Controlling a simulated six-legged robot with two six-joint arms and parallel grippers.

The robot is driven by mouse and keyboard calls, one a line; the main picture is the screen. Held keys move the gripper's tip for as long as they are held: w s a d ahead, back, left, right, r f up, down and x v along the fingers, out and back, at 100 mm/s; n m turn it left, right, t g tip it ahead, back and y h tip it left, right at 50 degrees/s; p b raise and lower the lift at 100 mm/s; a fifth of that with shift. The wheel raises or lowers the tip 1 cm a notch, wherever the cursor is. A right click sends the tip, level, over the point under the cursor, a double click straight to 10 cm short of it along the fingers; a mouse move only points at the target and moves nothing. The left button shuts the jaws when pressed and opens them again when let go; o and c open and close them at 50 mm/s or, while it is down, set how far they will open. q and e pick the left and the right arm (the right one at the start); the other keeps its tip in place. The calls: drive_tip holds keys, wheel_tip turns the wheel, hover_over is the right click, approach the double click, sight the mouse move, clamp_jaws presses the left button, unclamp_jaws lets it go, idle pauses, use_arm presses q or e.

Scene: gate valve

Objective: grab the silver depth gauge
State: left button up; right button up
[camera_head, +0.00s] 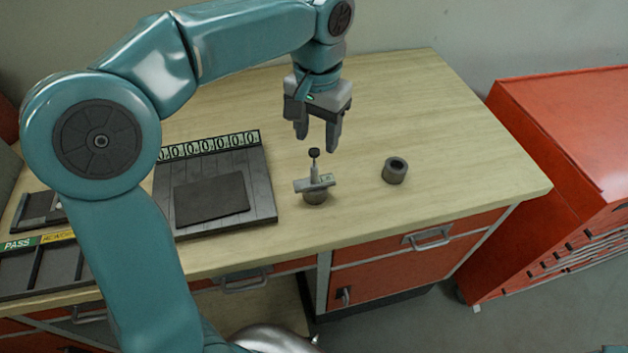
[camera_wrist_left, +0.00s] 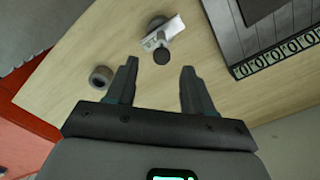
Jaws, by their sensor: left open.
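The silver depth gauge (camera_head: 315,182) stands upright on a short round grey base (camera_head: 315,198) on the wooden bench, with a dark knob on top. It also shows in the left wrist view (camera_wrist_left: 168,31), beyond the fingertips. My left gripper (camera_head: 318,138) is open and empty, above and slightly behind the gauge, pointing down. In the left wrist view my left gripper (camera_wrist_left: 160,68) shows its two fingers spread apart, with bare bench between them. My right gripper is not in view.
A dark grey ring (camera_head: 395,171) stands right of the gauge. A dark board with a numbered strip (camera_head: 262,196) lies left, and a tray labelled PASS (camera_head: 50,268) sits farther left. A red cabinet (camera_head: 560,150) stands right.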

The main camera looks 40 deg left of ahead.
sight(315, 151)
use_arm(q)
drive_tip(key=shift+s+d+f, duration=0.15)
drive_tip(key=shift+d+f, duration=0.1)
drive_tip(key=shift+f, duration=0.35)
drive_tip(key=f, duration=0.4)
drive_tip(key=shift+s+a+f, duration=0.3)
drive_tip(key=shift+f, duration=0.3)
drive_tip(key=shift+w, duration=0.1)
clamp_jaws()
